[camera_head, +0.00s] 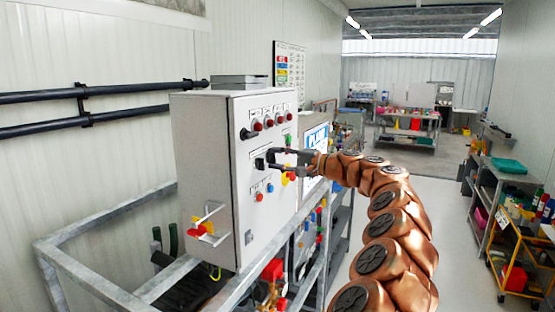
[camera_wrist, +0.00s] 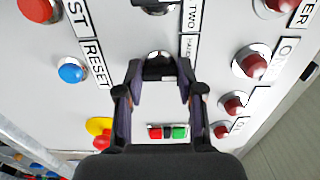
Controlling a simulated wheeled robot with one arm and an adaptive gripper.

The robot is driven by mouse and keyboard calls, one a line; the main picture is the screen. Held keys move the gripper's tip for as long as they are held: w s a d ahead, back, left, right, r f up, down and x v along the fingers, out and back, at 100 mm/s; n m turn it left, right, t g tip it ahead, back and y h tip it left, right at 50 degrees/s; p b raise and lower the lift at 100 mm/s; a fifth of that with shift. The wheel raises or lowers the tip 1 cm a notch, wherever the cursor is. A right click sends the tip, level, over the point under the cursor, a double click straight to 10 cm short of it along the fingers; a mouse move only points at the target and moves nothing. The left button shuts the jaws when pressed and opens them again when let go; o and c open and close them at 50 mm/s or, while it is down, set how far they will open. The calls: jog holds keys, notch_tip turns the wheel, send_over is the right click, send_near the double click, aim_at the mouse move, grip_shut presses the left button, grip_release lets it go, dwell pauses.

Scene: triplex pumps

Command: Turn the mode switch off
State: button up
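The control panel (camera_head: 266,205) is the front of a grey cabinet. In the wrist view a round switch (camera_wrist: 160,66) with a dark, shiny face sits between my fingertips, beside a label too small to read surely. I cannot tell from the labels whether it is the mode switch. My gripper (camera_wrist: 160,67) is open, one finger on each side of it; contact is not clear. In the head view my gripper (camera_head: 273,159) is at the panel front and hides that switch. Another black switch (camera_head: 260,163) is just left of the fingertips; it shows at the wrist view's top edge (camera_wrist: 156,6).
Near the gripper are a blue RESET button (camera_wrist: 71,70), red lamps (camera_wrist: 250,64), a red-green rocker (camera_wrist: 167,132) and a yellow-red stop button (camera_wrist: 99,130). A grey pipe frame (camera_head: 95,288) surrounds the cabinet's base. A trolley (camera_head: 520,262) stands right; floor behind my arm is clear.

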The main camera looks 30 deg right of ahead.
jog(key=o, duration=0.5)
jog(key=shift+s, duration=0.1)
jog(key=v, duration=1.2)
